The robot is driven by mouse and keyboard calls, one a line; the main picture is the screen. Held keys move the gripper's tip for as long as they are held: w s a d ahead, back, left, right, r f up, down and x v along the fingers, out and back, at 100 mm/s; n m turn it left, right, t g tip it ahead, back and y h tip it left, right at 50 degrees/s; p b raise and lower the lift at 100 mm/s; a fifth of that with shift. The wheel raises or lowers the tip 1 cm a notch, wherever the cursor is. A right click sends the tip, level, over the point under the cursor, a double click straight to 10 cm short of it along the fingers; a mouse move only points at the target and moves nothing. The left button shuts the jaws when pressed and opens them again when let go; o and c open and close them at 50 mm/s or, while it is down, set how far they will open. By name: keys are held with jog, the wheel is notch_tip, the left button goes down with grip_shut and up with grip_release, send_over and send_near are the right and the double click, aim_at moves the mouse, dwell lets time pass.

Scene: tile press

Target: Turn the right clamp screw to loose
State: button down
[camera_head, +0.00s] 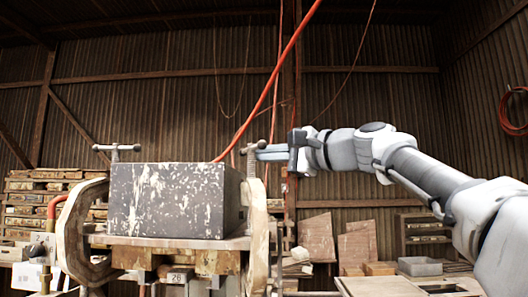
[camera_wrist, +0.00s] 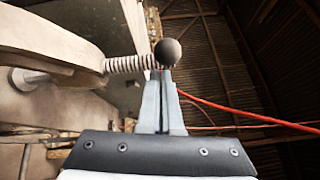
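The right clamp screw (camera_head: 250,160) stands at the top of the right clamp, beside the dark block. Its threaded shaft also shows in the wrist view (camera_wrist: 132,63), ending at a crossbar with a dark ball end (camera_wrist: 168,52). My gripper (camera_head: 262,151) reaches in from the right at the height of this crossbar. In the wrist view its fingers (camera_wrist: 164,78) are close together, with only a thin slit between them, and their tips meet the crossbar just below the ball. The bar between the fingertips is mostly hidden.
A left clamp screw (camera_head: 116,150) with a T-bar stands on the left clamp. The scuffed dark block (camera_head: 165,200) sits between the clamps on the press. A red hose (camera_head: 270,82) hangs behind the right clamp. Boards (camera_head: 317,238) lean at the back wall.

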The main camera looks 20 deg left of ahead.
jog(key=shift+a+r+n+g+y+p, duration=0.1)
jog(key=shift+a+n+g+y+p, duration=0.15)
jog(key=shift+n+g+p, duration=0.75)
jog(key=shift+a+r+n+g+y+p, duration=0.2)
jog(key=shift+n+g+p, duration=0.4)
jog(key=shift+g+p, duration=0.8)
jog(key=shift+a+f+n+g+h+p, duration=0.2)
jog(key=shift+n+g+p, duration=0.7)
jog(key=shift+g+p, duration=0.75)
jog(key=shift+a+f+n+g+h+p, duration=0.15)
jog(key=shift+n+g+p, duration=0.75)
jog(key=shift+g+p, duration=0.7)
